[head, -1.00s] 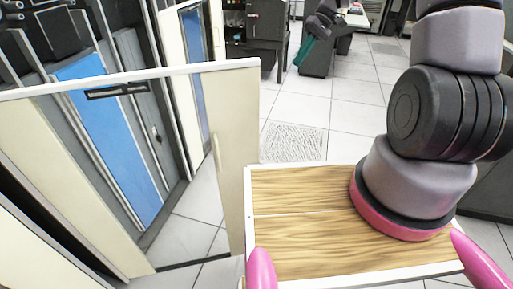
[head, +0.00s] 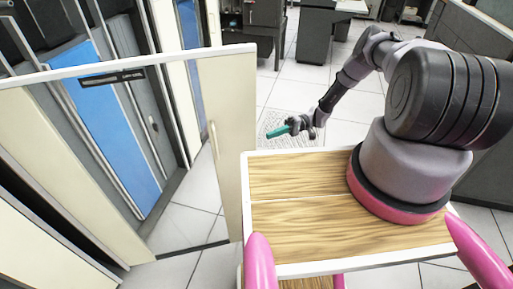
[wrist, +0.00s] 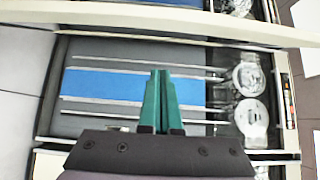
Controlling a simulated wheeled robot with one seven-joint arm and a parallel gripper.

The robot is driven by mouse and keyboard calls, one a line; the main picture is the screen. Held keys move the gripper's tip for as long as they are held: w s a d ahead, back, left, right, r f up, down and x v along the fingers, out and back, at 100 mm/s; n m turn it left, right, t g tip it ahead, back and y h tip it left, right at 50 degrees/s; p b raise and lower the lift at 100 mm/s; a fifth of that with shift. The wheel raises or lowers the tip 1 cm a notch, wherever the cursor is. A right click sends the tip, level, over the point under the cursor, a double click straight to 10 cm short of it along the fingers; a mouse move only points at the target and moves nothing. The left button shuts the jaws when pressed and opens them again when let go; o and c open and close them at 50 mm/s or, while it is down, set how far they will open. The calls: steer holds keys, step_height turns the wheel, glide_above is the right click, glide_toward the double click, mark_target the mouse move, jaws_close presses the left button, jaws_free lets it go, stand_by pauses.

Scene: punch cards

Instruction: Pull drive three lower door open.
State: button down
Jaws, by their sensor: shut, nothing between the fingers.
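A cream framed panel with a vertical handle (head: 215,141) stands in front of the drive cabinets at left in the head view. A blue drive front (head: 112,130) shows through and above it. I cannot tell which door is drive three's lower one; the dark label is unreadable. My gripper (head: 290,127), with teal fingers, is over the floor to the right of the panel, apart from it. In the wrist view, the fingers (wrist: 160,78) are together and empty. Beyond them show a blue strip (wrist: 105,86), round reels (wrist: 249,77) and a cream edge (wrist: 60,12).
My wood-topped base with pink parts fills the lower right of the head view. Open tiled floor (head: 345,140) lies between the cream panel and the right side.

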mark_target(253, 148)
steer(key=s+a, duration=0.8)
steer(key=shift+a, duration=0.2)
steer(key=shift+s+f, duration=0.1)
